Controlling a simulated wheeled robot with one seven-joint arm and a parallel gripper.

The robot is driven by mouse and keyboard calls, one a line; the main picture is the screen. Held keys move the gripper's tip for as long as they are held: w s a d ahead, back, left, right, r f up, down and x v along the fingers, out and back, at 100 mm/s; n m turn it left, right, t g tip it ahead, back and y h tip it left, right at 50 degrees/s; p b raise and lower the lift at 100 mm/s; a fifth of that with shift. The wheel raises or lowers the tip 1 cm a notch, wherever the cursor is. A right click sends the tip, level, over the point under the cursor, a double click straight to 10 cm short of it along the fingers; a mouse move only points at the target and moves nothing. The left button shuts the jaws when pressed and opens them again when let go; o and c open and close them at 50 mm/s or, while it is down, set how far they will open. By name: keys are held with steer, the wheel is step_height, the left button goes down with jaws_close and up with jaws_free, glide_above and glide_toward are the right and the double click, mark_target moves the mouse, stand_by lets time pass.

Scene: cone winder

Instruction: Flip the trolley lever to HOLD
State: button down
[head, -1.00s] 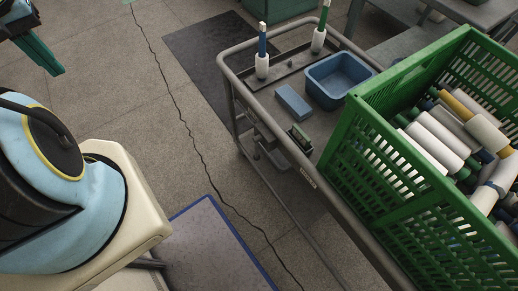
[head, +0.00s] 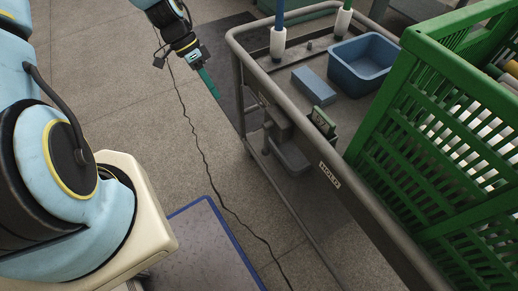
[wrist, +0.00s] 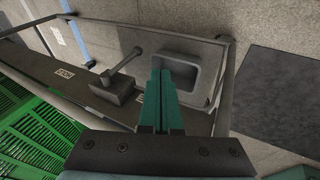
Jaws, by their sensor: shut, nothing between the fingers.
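The trolley (head: 262,83) stands in the middle of the head view. Its lever (wrist: 124,64) shows in the wrist view as a dark rod with a round end, rising from a dark block (wrist: 113,91) on the trolley's side. The rod leans up and right in that picture, away from a pale label that seems to read HOLD (wrist: 65,73). The label also shows in the head view (head: 329,175). In the head view the lever is hard to make out. My gripper (head: 212,90) is shut and empty, left of the trolley. Its teal fingertips (wrist: 161,74) appear right of the lever, apart from it.
A grey open bin (wrist: 178,75) hangs on the trolley's side beside the lever. A green crate (head: 400,150), a blue tub (head: 362,70), a blue block (head: 313,86) and white-based posts (head: 278,42) stand on the trolley.

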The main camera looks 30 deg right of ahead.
mark_target(266, 141)
steer(key=s+d+f+m+g+b, duration=0.1)
steer(key=s+d+f+m, duration=0.2)
steer(key=d+f, duration=0.2)
steer(key=shift+s+d+f+g+h+b, duration=0.2)
steer(key=shift+d+f+g+h+b, duration=0.15)
steer(key=shift+f, duration=0.4)
steer(key=s+d+f, duration=0.1)
steer(key=s+f, duration=0.7)
steer(key=s, duration=0.1)
steer(key=shift+s+d, duration=0.15)
steer(key=shift+b, duration=0.35)
